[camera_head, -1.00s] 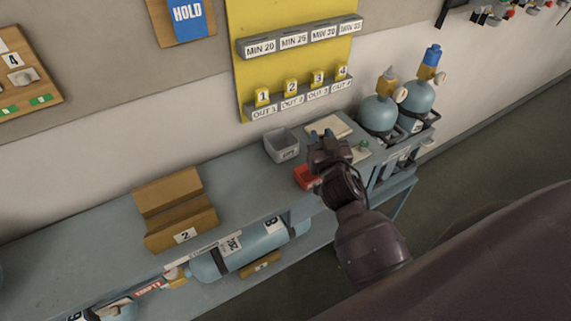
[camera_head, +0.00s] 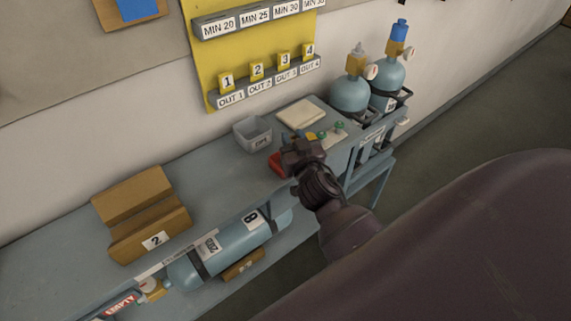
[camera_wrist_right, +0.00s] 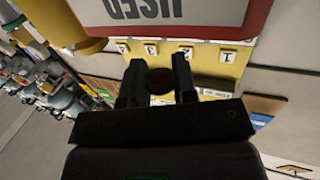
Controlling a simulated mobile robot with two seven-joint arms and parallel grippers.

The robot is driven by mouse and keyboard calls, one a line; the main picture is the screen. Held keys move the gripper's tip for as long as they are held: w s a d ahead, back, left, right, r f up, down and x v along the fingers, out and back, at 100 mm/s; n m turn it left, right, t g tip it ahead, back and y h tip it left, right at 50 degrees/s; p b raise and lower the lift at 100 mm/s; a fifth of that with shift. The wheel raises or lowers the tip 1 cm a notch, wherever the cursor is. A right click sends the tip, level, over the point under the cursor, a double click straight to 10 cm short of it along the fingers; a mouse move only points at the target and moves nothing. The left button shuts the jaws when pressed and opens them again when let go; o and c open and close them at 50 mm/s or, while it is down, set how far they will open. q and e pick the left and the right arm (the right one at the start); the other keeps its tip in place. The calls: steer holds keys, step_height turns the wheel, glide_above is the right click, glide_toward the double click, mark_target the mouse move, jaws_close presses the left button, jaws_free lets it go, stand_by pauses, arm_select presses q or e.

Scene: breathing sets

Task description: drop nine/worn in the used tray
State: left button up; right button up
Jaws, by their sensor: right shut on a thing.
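My right gripper (camera_head: 300,147) is over the right part of the bench. In the right wrist view its two fingers (camera_wrist_right: 158,84) are closed on a small dark brown round piece (camera_wrist_right: 160,81); no marking on it is readable. A red tray (camera_head: 276,164) sits just left of the gripper, partly hidden by it. In the right wrist view a red-rimmed panel lettered USED (camera_wrist_right: 140,10) shows upside down at the top, close to the fingers. My left gripper is not in view.
A grey bin (camera_head: 252,134) and a pale pad (camera_head: 301,113) stand behind the gripper. Blue cylinders (camera_head: 350,94) stand in a rack at right. A wooden cradle (camera_head: 142,213) is at left. The yellow board (camera_head: 205,75) hangs behind. The bench between cradle and bin is clear.

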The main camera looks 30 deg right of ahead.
steer(key=o, duration=1)
steer(key=shift+c, duration=0.2)
steer(key=v, duration=1)
steer(key=shift+s+b, duration=0.4)
steer(key=shift+r, duration=0.1)
steer(key=s+a+f+n+g+y, duration=0.1)
steer(key=s+f+n+g+y, duration=0.1)
steer(key=s+f, duration=0.3)
steer(key=s+f+n+g+y, duration=0.2)
steer(key=s+f+g, duration=0.2)
steer(key=f, duration=0.9)
steer(key=shift+s+a+f+y, duration=0.35)
steer(key=shift+s+y, duration=0.05)
steer(key=shift+s, duration=0.35)
